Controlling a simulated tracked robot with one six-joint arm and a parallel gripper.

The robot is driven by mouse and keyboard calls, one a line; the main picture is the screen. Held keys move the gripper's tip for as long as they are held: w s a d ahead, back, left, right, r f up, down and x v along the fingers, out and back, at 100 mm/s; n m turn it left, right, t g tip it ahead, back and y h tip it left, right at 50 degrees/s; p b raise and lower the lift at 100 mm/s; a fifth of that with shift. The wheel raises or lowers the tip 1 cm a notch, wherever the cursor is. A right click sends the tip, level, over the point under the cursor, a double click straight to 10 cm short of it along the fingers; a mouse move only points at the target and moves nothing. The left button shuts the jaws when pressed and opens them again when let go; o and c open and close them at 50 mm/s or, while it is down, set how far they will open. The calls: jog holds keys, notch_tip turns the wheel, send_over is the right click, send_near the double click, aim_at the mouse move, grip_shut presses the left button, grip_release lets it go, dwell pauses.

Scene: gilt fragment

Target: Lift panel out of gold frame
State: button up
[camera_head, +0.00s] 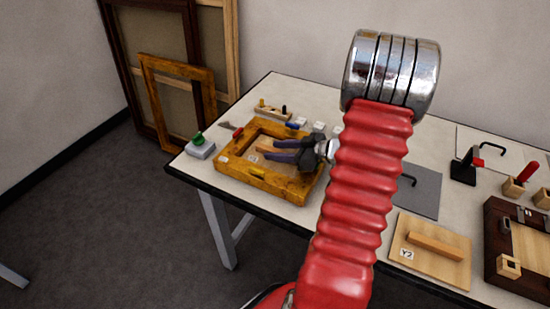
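The gold frame (232,172) lies flat on the left part of the table, with a small label on its near left side. Inside its opening is a lighter panel (253,157) with a small pale label. The panel appears to lie within the frame, but much of it is covered. My gripper (265,151) reaches in from the right over the opening, its dark fingers pointing left. Tan-orange parts show at the fingertips; whether these are the tips or a piece of the panel is unclear. A gap shows between the fingers, but I cannot tell whether they hold anything.
A grey block with a green knob (200,146) stands left of the frame. A small wooden holder (271,112) is behind it. A board labelled Y2 (430,250) and a dark frame (508,250) lie right. My red arm hides the table's middle. Large frames (178,95) lean against the wall.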

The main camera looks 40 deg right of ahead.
jog(key=shift+c, duration=0.5)
grip_shut()
jog(key=shift+r, duration=0.1)
notch_tip(320, 180, up, 10)
dwell(0.6)
